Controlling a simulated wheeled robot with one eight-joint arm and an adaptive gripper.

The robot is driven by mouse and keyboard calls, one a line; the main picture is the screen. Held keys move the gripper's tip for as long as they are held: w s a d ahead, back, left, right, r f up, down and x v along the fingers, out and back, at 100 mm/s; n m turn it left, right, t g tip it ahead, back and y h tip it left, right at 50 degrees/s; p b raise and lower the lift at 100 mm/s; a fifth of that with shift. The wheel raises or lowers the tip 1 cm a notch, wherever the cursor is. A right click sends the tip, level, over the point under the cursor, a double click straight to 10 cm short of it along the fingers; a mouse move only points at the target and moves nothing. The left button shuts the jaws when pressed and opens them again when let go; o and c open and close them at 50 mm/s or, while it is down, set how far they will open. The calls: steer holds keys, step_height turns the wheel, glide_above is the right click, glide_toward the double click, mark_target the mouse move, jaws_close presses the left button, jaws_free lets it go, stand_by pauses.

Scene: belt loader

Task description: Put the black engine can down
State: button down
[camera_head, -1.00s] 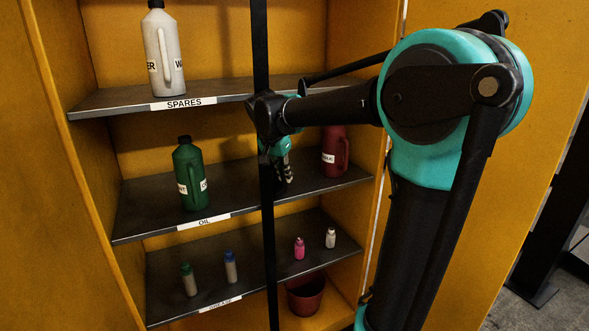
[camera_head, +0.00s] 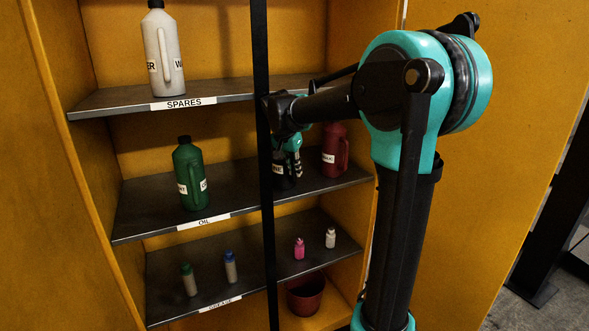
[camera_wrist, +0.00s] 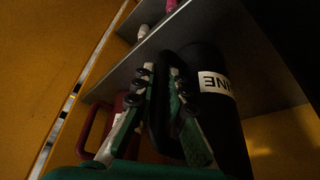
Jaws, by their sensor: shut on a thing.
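The black engine can (camera_head: 284,183) is between the green can and the red can at the middle shelf, marked OIL (camera_head: 240,200), partly hidden by the dark upright post. It also shows in the wrist view (camera_wrist: 230,135), with a white label whose letters appear upside down. My gripper (camera_head: 296,160) is shut on the can's handle; its two fingers show on either side of the handle in the wrist view (camera_wrist: 161,78). The can looks upright, with its base at or just above the shelf; I cannot tell whether it touches.
The green can (camera_head: 189,175) stands left on the same shelf, and the red can (camera_head: 335,150) stands close on the right. The dark post (camera_head: 262,90) runs in front of the shelves. A white can (camera_head: 163,55) is above; small bottles (camera_head: 300,248) and a red bucket (camera_head: 305,296) are below.

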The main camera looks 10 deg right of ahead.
steer(key=c, duration=1.6)
jaws_free()
steer(key=shift+o, duration=0.2)
steer(key=shift+r, duration=0.1)
steer(key=v, duration=0.8)
steer(key=s+d+f+n+y, duration=0.1)
steer(key=s+d+f+n, duration=0.2)
steer(key=s+f, duration=1)
steer(key=s+d+f+n+y, duration=0.1)
steer(key=s+d+f+n, duration=0.3)
steer(key=s+f, duration=0.9)
step_height(320, 180, down, 3)
steer(key=shift+d+r+n+t+y, duration=0.1)
steer(key=shift+d+n+t+y, duration=0.25)
steer(key=shift+d, duration=0.35)
steer(key=shift+s, duration=0.1)
